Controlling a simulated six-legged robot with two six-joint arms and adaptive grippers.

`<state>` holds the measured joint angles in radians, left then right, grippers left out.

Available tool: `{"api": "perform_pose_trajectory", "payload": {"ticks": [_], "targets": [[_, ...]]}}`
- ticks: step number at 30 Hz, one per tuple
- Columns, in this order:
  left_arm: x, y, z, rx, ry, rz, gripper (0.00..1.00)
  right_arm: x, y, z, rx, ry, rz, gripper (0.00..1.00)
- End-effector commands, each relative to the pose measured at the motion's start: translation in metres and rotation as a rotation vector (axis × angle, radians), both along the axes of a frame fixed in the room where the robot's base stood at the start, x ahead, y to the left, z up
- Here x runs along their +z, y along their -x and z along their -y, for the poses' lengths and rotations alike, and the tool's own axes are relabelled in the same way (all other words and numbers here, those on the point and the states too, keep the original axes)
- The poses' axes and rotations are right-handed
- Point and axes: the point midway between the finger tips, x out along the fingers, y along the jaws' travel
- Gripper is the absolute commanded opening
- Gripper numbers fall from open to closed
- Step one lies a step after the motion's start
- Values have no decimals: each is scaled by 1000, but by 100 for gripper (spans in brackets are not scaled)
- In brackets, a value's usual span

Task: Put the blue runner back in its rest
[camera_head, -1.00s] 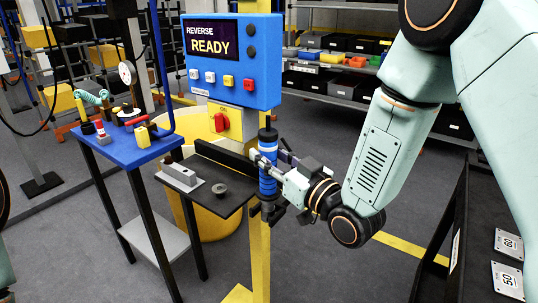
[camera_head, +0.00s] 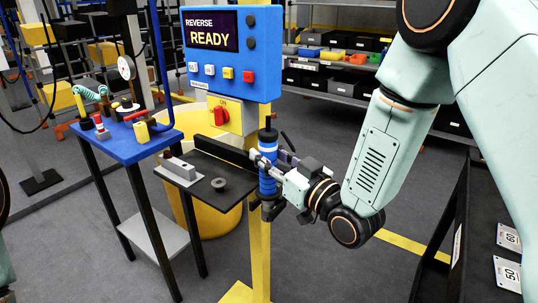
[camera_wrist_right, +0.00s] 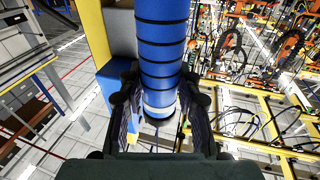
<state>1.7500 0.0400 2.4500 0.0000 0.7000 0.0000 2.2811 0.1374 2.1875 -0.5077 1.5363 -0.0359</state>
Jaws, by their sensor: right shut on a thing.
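The blue runner (camera_head: 267,178) is an upright blue cylinder with white bands and a black top, in front of the yellow post (camera_head: 260,245) in the head view. My right gripper (camera_head: 268,165) reaches it from the right and is shut on it. In the right wrist view the runner (camera_wrist_right: 163,50) stands between the two fingers of my right gripper (camera_wrist_right: 155,110), with a white band near its lower end. A black bracket (camera_head: 272,210) shows just below the runner; I cannot tell whether they touch. My left gripper is not in view.
A blue control box (camera_head: 232,85) reading "REVERSE READY" is above the runner. A blue table (camera_head: 125,150) stands further left. A dark bench (camera_head: 480,215) is at the right.

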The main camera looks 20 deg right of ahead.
Motion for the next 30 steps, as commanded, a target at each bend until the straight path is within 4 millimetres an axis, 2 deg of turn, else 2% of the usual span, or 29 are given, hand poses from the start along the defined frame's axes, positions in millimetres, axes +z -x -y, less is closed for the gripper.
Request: {"api": "perform_pose_trajectory", "payload": {"ticks": [29,30], "targets": [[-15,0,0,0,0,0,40,-16,-1,0,0,-1,8,0],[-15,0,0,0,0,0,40,-16,-1,0,0,-1,8,36]]}}
